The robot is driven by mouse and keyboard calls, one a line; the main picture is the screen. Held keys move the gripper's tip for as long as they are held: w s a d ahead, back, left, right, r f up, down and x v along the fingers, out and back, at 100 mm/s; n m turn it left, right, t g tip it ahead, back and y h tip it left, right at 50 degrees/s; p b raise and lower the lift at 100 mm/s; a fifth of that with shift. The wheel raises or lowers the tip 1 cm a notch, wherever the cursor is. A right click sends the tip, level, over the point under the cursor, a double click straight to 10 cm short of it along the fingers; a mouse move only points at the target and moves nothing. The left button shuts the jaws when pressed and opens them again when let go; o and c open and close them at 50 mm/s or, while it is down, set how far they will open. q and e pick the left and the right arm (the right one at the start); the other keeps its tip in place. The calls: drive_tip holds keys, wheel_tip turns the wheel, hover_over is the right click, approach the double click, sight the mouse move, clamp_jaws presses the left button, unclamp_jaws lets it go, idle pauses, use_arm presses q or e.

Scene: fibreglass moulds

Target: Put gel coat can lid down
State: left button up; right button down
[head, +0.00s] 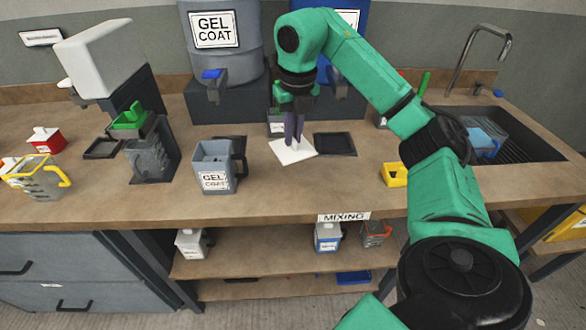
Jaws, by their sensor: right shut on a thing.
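My right gripper (293,128) reaches down over the counter from the right, its dark fingers shut. A flat white square piece (292,152), which looks like the lid, is at the fingertips, low over or on the counter; I cannot tell if it touches. The part the fingers grip is hidden between them. A small labelled container (275,128) stands just behind, partly hidden by the gripper. A grey open-topped jug marked GEL COAT (214,181) stands to the left. My left gripper is not in view.
A dark square pad (335,144) lies right of the white piece. A large GEL COAT drum (225,55) with a tap stands behind. A yellow tray (395,175) sits right, the sink (520,140) farther right. The counter front (290,195) is clear.

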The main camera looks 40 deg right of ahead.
wheel_tip(320, 180, down, 11)
drive_tip(key=shift+r+p, duration=0.1)
drive_tip(key=shift+p, duration=0.2)
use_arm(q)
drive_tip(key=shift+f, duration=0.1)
use_arm(e)
drive_tip(key=shift+f, duration=0.25)
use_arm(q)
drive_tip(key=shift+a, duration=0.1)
use_arm(e)
drive_tip(key=c, duration=0.9)
unclamp_jaws()
